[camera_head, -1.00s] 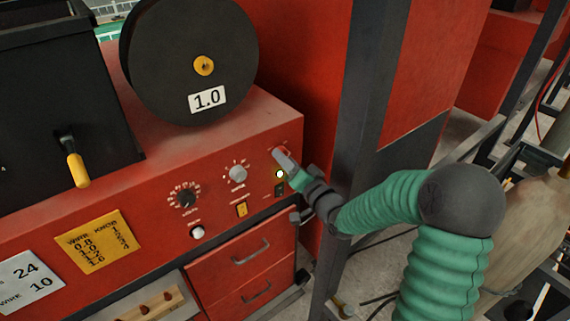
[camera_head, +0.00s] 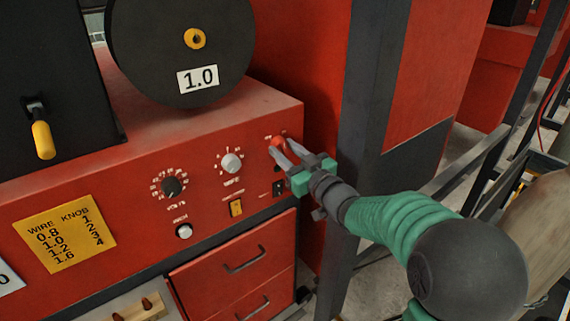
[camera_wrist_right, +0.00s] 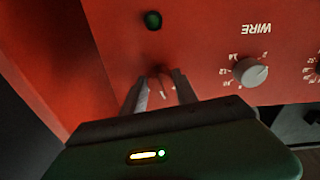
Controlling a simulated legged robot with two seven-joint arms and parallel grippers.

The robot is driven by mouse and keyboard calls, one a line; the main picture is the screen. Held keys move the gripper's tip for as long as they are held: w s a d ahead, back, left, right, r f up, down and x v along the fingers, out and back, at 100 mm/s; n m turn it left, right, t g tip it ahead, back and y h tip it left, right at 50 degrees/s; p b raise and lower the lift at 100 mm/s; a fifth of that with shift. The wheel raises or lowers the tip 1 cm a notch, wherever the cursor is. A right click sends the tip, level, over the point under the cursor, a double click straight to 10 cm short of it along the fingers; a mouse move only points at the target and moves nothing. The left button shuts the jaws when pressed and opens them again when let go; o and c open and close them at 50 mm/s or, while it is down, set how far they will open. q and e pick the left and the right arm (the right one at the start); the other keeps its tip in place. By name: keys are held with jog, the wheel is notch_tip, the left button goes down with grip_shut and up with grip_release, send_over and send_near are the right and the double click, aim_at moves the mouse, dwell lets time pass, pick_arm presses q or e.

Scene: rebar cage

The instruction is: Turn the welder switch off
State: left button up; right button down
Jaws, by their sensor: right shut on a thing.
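The red welder's front panel (camera_head: 205,205) carries a red rotary switch (camera_head: 277,142) at its upper right. My right gripper (camera_head: 281,150) reaches in from the right, its grey fingers shut on this switch. In the right wrist view, which sees the panel upside down, the red switch (camera_wrist_right: 160,84) sits between the two fingertips (camera_wrist_right: 160,88), partly hidden. A round indicator lamp (camera_wrist_right: 152,19) beside the switch looks dark green and unlit. My left gripper is not in view.
A dark post (camera_head: 372,100) stands right of the welder. A wire spool (camera_head: 180,50) sits on top.

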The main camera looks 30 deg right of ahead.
jog(key=n+b, duration=0.2)
jog(key=n, duration=0.1)
jog(key=shift+d+b, duration=0.1)
jog(key=shift+b, duration=0.25)
jog(key=shift+r+n+y+b, duration=0.2)
jog(key=shift+n+y+b, duration=0.2)
jog(key=shift+n+b, duration=0.95)
jog(key=shift+n, duration=0.35)
jog(key=c, duration=1.3)
grip_release()
jog(key=o, duration=0.4)
jog(key=shift+w+f, duration=0.1)
jog(key=shift+c, duration=0.2)
